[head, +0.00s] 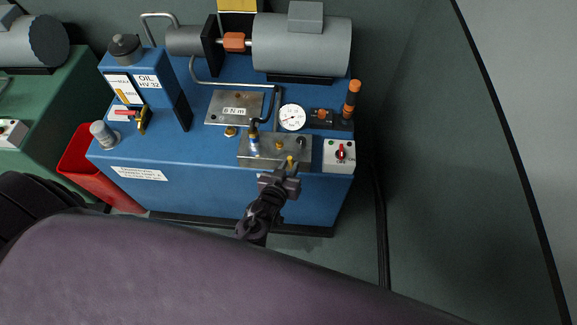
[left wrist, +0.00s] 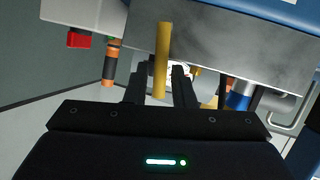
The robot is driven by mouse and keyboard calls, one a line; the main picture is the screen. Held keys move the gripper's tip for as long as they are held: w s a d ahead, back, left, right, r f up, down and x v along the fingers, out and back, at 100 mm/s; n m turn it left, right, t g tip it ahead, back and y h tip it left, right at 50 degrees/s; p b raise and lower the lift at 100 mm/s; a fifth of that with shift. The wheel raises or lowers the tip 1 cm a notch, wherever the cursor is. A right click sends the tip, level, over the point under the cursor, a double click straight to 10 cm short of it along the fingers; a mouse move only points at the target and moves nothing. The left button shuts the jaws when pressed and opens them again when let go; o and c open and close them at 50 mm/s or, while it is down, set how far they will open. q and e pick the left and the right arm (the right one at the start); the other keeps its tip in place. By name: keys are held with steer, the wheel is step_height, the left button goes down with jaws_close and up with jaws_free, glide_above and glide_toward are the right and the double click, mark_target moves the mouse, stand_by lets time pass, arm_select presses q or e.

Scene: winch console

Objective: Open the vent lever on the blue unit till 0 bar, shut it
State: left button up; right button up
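The blue unit (head: 225,195) stands in the middle of the head view. A steel block (head: 262,150) sits on its front top edge, with a yellow lever (head: 290,160), which looks like the vent lever. My left gripper (head: 284,174) is at this lever, at the unit's front edge. In the left wrist view the yellow lever (left wrist: 162,60) runs between the two fingers of my left gripper (left wrist: 161,78), with a small gap visible on each side. The round gauge (head: 292,117) stands behind the block; its reading is too small to tell. My right gripper is not in view.
Right of the block is a white switch box with a red knob (head: 340,153). An orange-and-black post (head: 351,98) stands behind it. A blue-collared hose fitting (head: 253,143) rises from the block's left. A red bin (head: 85,165) stands left of the unit.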

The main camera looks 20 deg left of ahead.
arm_select(q)
steer(key=shift+r, duration=0.1)
steer(key=v, duration=0.7)
steer(key=shift+s, duration=0.35)
steer(key=shift+r, duration=0.1)
steer(key=s+f+m+g, duration=0.25)
steer(key=s+f, duration=0.35)
steer(key=f, duration=0.5)
steer(key=s+f+m+g, duration=0.1)
steer(key=s+f+g, duration=0.4)
steer(key=f, duration=0.6)
steer(key=s+a+f+g, duration=0.1)
steer(key=s+a+f, duration=0.1)
steer(key=s, duration=0.4)
steer(key=s+a+f+g, duration=0.2)
steer(key=s+f, duration=0.3)
steer(key=s, duration=0.2)
steer(key=s+a+f+m+g, duration=0.1)
steer(key=s+a+f+g, duration=0.1)
steer(key=s+f, duration=0.2)
steer(key=shift+s+a, duration=0.3)
steer(key=shift+s, duration=0.9)
steer(key=shift+f+g, duration=0.1)
steer(key=shift+g, duration=0.15)
